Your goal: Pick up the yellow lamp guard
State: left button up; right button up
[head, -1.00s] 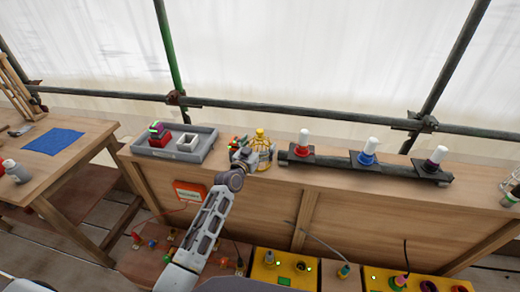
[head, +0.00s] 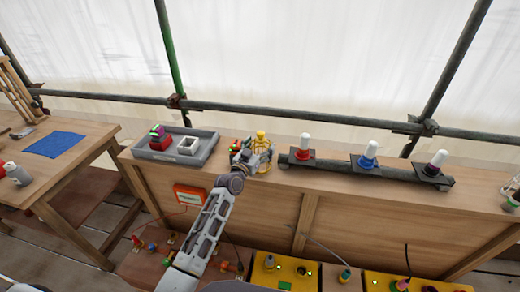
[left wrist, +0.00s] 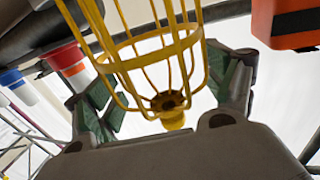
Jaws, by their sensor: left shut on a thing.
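The yellow lamp guard (head: 262,152) is a wire cage with a knob at its top. It stands upright at the bench top, left of the row of lamps. My left gripper (head: 252,156) is at the guard and shut on it. In the left wrist view the cage of the yellow lamp guard (left wrist: 160,55) lies between the two green-padded fingers of my left gripper (left wrist: 165,95). Whether the guard's base touches the bench is hidden by the gripper. My right gripper is not in view.
A dark rail (head: 330,168) with red, blue and purple based white lamps is close on the right. A grey tray (head: 203,157) with a red block and a white box is on the left. An orange box (head: 190,195) hangs on the bench front. Scaffold pipes cross behind.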

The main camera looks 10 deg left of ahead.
aim_at(260, 134)
pick_arm(q)
notch_tip(260, 134, up, 10)
jog(key=shift+f+p, duration=0.25)
jog(key=shift+p, duration=0.25)
jog(key=shift+s+f, duration=0.1)
dwell(0.4)
